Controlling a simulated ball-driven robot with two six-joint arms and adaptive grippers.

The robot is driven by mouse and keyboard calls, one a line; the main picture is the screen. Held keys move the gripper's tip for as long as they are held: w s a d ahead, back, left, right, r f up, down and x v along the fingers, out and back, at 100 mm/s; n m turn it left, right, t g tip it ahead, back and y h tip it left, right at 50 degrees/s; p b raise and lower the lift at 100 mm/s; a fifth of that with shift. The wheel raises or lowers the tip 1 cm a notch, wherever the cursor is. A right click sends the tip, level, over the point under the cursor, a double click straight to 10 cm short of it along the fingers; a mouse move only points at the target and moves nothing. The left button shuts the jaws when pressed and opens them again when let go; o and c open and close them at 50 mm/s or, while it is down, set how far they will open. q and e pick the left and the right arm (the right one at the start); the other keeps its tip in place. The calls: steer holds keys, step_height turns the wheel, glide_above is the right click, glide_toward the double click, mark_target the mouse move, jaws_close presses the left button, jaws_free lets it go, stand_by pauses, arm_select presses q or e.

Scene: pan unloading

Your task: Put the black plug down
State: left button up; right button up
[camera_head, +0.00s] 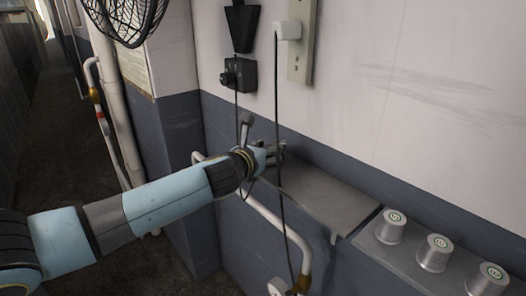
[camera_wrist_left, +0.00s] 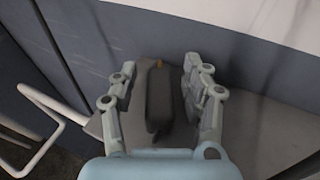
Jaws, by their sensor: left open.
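My left gripper (camera_head: 275,152) reaches in from the left, just above a grey shelf (camera_head: 330,190) on the wall. In the left wrist view its two fingers (camera_wrist_left: 157,80) are apart. The black plug (camera_wrist_left: 160,98) is between them, dark and elongated, with a small brass-coloured bit at its far end. Gaps show between the plug and both fingers. The plug appears to rest on the shelf (camera_wrist_left: 262,125), though its underside is hidden. In the head view the gripper hides the plug. My right gripper is in neither view.
A white plug (camera_head: 288,30) with a hanging dark cable sits in a wall plate (camera_head: 302,45). A black wall box (camera_head: 238,73) is left of it. Several silver cans (camera_head: 434,253) stand right of the shelf. A white pipe (camera_head: 285,230) runs below.

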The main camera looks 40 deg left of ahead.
arm_select(q)
steer(key=b+v, duration=0.1)
steer(key=v, duration=1.1)
steer(key=s+a+f+n+g, duration=0.15)
steer(key=s+f+n, duration=0.3)
steer(key=f, duration=0.55)
steer(key=s+f+n+g+h, duration=0.1)
steer(key=s+f+n+g, duration=0.3)
steer(key=f, duration=0.6)
steer(key=s+a+f+n+g, duration=0.1)
steer(key=s+f+n+g, duration=0.15)
steer(key=f+n, duration=0.55)
steer(key=s+d+f+n+g+h, duration=0.1)
steer(key=s+d+f+n+g, duration=0.1)
steer(key=s+d+f+n, duration=0.2)
steer(key=s+d+f+n+g+h, duration=0.1)
steer(key=s+d+f+n, duration=0.3)
steer(key=s+f, duration=0.6)
steer(key=s+d+f+n+g+h, duration=0.1)
steer(key=s+d+f+n, duration=0.4)
steer(key=s, duration=0.8)
steer(key=f+n+g, duration=0.1)
steer(key=n, duration=0.1)
steer(key=shift+s+f+n+g, duration=0.2)
steer(key=shift+f+n+g, duration=0.1)
steer(key=shift+f+n, duration=0.1)
steer(key=shift+a, duration=0.1)
